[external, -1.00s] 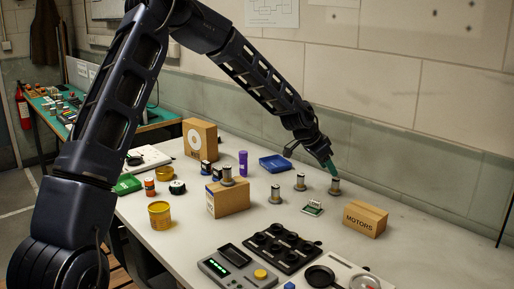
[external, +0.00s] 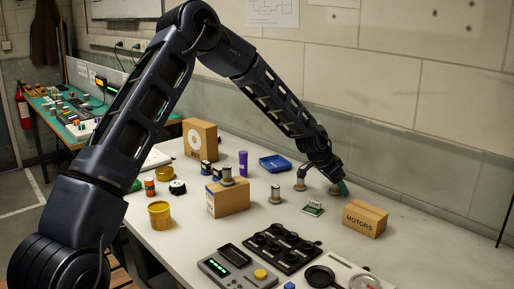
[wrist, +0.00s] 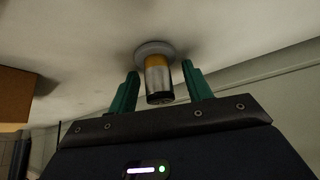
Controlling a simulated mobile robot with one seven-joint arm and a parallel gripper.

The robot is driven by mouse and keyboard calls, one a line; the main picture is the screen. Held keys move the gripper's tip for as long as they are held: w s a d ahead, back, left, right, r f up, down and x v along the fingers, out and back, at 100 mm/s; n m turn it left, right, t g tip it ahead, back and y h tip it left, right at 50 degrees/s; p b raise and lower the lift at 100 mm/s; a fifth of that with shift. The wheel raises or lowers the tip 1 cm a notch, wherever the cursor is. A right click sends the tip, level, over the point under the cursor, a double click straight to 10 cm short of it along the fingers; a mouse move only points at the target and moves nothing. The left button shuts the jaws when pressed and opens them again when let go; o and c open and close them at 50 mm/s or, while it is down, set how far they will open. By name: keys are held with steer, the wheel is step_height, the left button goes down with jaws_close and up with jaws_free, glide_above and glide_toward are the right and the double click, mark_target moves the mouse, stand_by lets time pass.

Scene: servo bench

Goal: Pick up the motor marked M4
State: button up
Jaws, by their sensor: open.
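A silver motor with a yellow band and a round grey base (wrist: 158,80) stands on the table in the wrist view. The green fingers of my gripper (wrist: 160,72) are open, one on each side of it, with gaps visible. No marking on it is readable. In the external view my gripper (external: 339,186) is low over the table behind the MOTORS box, and it partly hides this motor (external: 334,190). Similar motors stand to the left: one close by (external: 300,184), one further front (external: 275,195), and one on a cardboard box (external: 227,175). Their labels are too small to read.
The MOTORS box (external: 365,219) stands just in front of my gripper. A small green board (external: 313,208) lies to its left. A blue tray (external: 275,163) is further back, and a black holder (external: 281,247) is at the front.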

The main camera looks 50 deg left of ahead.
jaws_close()
steer(key=shift+r, duration=0.15)
